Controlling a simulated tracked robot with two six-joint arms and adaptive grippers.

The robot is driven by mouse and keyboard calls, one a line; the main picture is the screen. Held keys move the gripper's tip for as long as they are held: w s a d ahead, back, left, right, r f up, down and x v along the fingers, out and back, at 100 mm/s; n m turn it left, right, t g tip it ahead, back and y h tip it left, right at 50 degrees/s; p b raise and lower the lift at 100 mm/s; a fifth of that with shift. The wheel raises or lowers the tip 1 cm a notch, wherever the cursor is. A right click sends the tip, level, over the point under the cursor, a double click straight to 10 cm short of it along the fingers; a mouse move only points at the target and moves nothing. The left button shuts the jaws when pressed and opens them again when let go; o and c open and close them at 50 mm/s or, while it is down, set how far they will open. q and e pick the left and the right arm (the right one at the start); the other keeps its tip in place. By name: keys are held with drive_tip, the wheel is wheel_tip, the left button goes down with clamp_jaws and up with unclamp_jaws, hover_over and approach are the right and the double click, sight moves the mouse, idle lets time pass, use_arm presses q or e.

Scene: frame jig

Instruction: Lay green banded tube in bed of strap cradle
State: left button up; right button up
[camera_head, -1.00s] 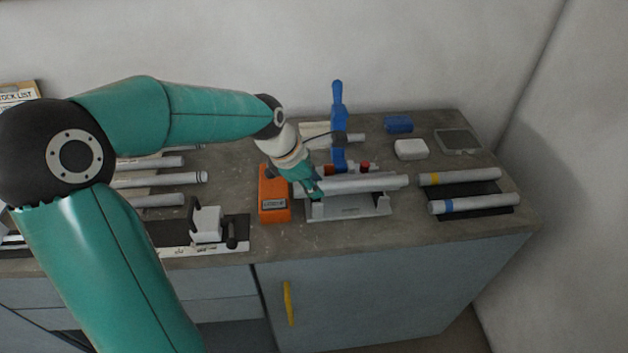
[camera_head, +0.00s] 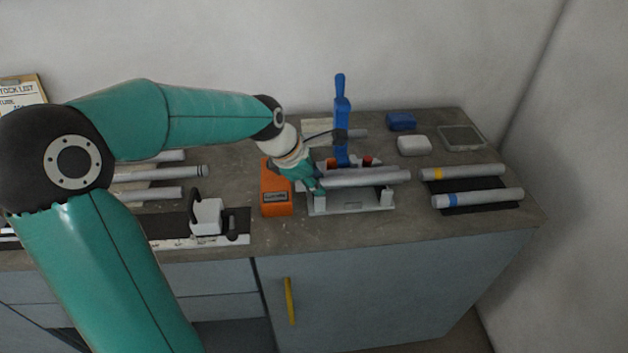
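A grey tube (camera_head: 365,177) lies nearly level along the top of the pale strap cradle (camera_head: 350,209), over its end blocks. I cannot tell whether it rests in the bed or hangs just above it. My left gripper (camera_head: 311,181) is at the tube's left end, reaching down from the upper left. A small green patch shows there, and I cannot tell band from finger. The fingers are too small and overlapped to show whether they grip the tube. My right gripper is not in view.
An orange device (camera_head: 276,197) stands close left of the cradle. A blue upright handle (camera_head: 341,120) rises behind it. Yellow-banded (camera_head: 470,172) and blue-banded (camera_head: 485,198) tubes lie on a dark mat at right. A white clamp fixture (camera_head: 207,217) and several tubes are at left.

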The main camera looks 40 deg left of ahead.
sight(314, 203)
use_arm(q)
drive_tip(key=shift+o, duration=1.3)
drive_tip(key=f, duration=0.2)
drive_tip(key=s+f+g, duration=0.1)
drive_tip(key=shift+d, duration=0.3)
drive_tip(key=shift+o, duration=1.1)
drive_tip(key=shift+w+a+f, duration=0.15)
drive_tip(key=shift+w+f, duration=0.05)
drive_tip(key=shift+w, duration=0.15)
drive_tip(key=shift+w+a+f, duration=0.1)
drive_tip(key=shift+w+a, duration=0.05)
drive_tip(key=shift+r, duration=0.3)
drive_tip(key=shift+a+r, duration=0.1)
drive_tip(key=shift+r, duration=0.45)
drive_tip(key=v, duration=1.1)
drive_tip(key=shift+s+f, duration=0.2)
drive_tip(key=shift+s, duration=0.05)
drive_tip(key=shift+a, duration=0.15)
